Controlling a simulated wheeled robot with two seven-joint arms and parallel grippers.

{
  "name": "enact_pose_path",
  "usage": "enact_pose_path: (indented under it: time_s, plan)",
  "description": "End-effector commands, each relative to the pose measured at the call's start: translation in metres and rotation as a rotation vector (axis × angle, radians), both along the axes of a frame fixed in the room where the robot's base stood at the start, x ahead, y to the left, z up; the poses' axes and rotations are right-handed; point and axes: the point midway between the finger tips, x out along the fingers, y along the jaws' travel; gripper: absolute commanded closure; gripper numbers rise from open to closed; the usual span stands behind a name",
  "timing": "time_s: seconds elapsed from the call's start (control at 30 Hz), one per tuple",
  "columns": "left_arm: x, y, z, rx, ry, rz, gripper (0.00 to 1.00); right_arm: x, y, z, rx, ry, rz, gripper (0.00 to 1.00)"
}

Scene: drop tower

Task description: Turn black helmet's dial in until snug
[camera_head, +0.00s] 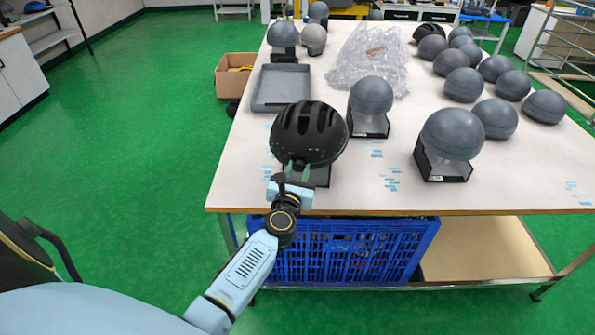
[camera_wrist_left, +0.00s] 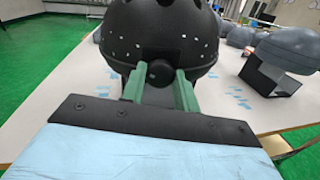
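The black helmet (camera_head: 308,127) sits on a dark headform stand near the table's front edge, left of centre. It fills the top of the left wrist view (camera_wrist_left: 160,32), with pale scuffs along its lower part. Its round black dial (camera_wrist_left: 159,73) faces my left wrist camera below the helmet's rim. My left gripper (camera_head: 297,172) reaches up to it from the front. Its two green fingers (camera_wrist_left: 160,84) stand one on each side of the dial, seemingly against its edges. The dial's contact faces are hidden. My right gripper is in no view.
Grey headforms on black stands (camera_head: 369,128) and (camera_head: 441,170) stand right of the helmet. A grey tray (camera_head: 258,104) lies behind it, with clear plastic wrap (camera_head: 368,60) farther back. A blue crate (camera_head: 345,250) sits under the white table (camera_head: 530,180). More grey domes crowd the right side.

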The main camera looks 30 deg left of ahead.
Motion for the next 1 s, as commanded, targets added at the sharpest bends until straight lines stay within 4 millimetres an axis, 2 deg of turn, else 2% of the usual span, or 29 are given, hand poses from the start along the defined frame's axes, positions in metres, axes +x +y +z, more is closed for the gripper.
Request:
enact_pose_path:
  time_s: [0.03,0.13,0.57,1.0]
  plan:
    - [0.0,0.0,0.0,0.0,0.0,0.0,0.82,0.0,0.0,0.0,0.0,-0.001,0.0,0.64]
    - [0.0,0.0,0.0,0.0,0.0,0.0,0.93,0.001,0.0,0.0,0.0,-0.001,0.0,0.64]
    - [0.0,-0.001,0.0,0.099,0.038,0.0,0.93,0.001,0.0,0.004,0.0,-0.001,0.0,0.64]
    - [0.0,0.0,0.001,0.458,0.174,0.004,0.93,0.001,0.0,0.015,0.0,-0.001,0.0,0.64]
